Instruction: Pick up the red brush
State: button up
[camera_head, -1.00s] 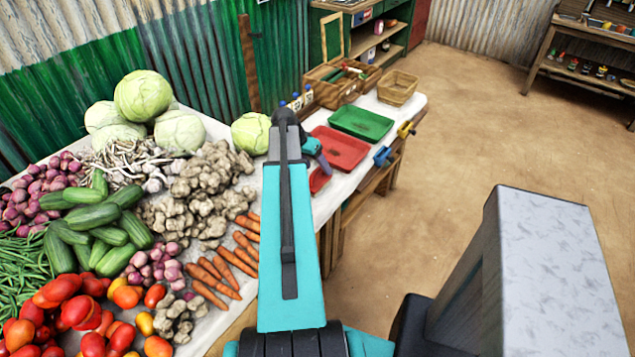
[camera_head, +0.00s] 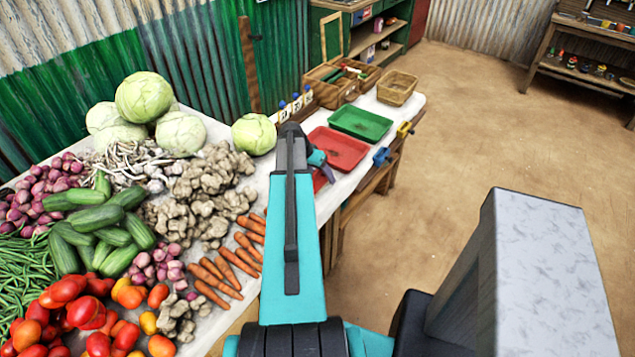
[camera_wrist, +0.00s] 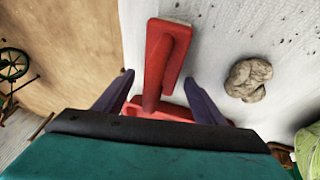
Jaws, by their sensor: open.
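The red brush (camera_wrist: 158,62) lies on the white table top in the wrist view, its long part running up the picture between my gripper's fingers. A wider red part (camera_wrist: 172,110) shows below it, partly hidden by my gripper. My gripper (camera_wrist: 158,77) is open, with one dark finger on each side of the red brush; I see no clear contact. In the head view my arm hides most of the brush, and a bit of red (camera_head: 320,180) shows beside my gripper (camera_head: 322,170).
A red tray (camera_head: 345,150) and a green tray (camera_head: 362,122) lie beyond my gripper. A wicker basket (camera_head: 397,86) stands at the table's far end. Vegetables crowd the table at left. A brown lump (camera_wrist: 248,78) lies right of the brush in the wrist view.

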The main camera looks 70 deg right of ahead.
dwell(0.4)
jog(key=c, duration=1.2)
jog(key=shift+r, duration=0.25)
jog(key=shift+c, duration=0.2)
jog(key=shift+r+b, duration=0.7)
jog(key=shift+r, duration=0.5)
jog(key=shift+a+r, duration=0.15)
jog(key=shift+r, duration=0.2)
jog(key=a+b, duration=0.1)
jog(key=a, duration=0.3)
jog(key=s+a+b, duration=0.1)
jog(key=a, duration=0.3)
jog(key=s+a+r+b, duration=0.1)
jog(key=a, duration=0.4)
jog(key=shift+s+a+r+b, duration=0.1)
jog(key=shift+s+b, duration=0.05)
jog(key=shift+b, duration=0.2)
jog(key=shift+a+r+p, duration=0.1)
jog(key=shift+r+p, duration=0.1)
jog(key=shift+p, duration=0.95)
jog(key=shift+a+r+p, duration=0.1)
jog(key=shift+a+p, duration=0.05)
jog(key=shift+p, duration=0.6)
